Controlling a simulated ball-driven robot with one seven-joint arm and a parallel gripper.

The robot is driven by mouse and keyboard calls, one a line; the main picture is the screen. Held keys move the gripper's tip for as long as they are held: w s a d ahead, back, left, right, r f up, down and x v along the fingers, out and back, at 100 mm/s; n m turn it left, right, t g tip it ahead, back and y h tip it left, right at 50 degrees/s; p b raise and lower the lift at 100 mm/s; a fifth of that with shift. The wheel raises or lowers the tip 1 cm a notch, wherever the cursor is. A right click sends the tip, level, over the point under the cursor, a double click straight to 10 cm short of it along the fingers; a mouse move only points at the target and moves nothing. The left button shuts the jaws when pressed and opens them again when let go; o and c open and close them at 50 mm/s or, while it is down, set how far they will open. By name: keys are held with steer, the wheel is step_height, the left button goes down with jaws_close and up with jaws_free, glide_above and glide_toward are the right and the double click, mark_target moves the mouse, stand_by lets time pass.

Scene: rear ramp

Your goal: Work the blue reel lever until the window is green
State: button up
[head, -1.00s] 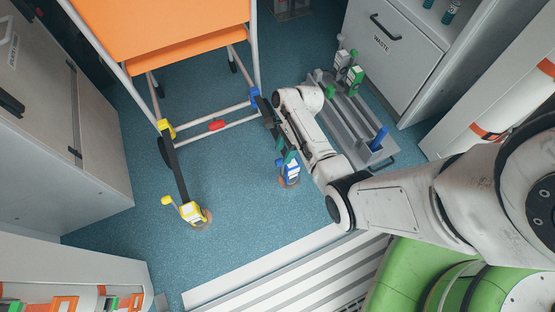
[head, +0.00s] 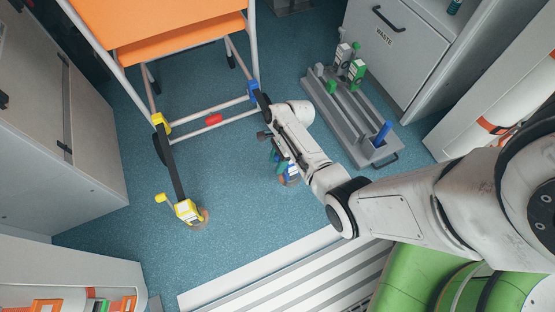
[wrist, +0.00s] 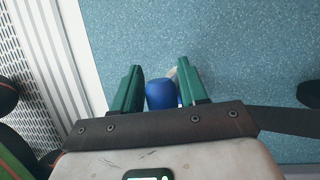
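The blue reel (head: 291,178) sits on the floor at the end of a dark strap from the blue fitting (head: 254,90) on the orange-topped frame. My arm and gripper hide much of it, and its window colour cannot be read. My gripper (head: 279,163) is at the reel, pointing down, with green fingers. In the wrist view, a blue rounded end (wrist: 160,95), apparently the lever's grip, lies between the fingers (wrist: 159,88).
A yellow reel (head: 187,211) lies on the floor to the left. A grey rack (head: 345,120) with white, green and blue parts stands to the right. The orange-topped frame (head: 165,45) stands behind. White ribbed ramp (head: 290,280) lies in front. Open blue floor lies between the reels.

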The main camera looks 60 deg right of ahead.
jaws_close()
steer(key=shift+r, duration=0.1)
stand_by(0.3)
steer(key=s+a+f+n+t+h+p, duration=0.1)
steer(key=s+a+f+t+h+p, duration=0.1)
steer(key=p, duration=0.5)
steer(key=shift+s+a+f+t+h+p, duration=0.2)
steer(key=shift+s+a+t+h+p, duration=0.4)
steer(key=shift+s+t, duration=0.9)
steer(key=shift+a, duration=0.15)
steer(key=shift+o, duration=1.3)
jaws_free()
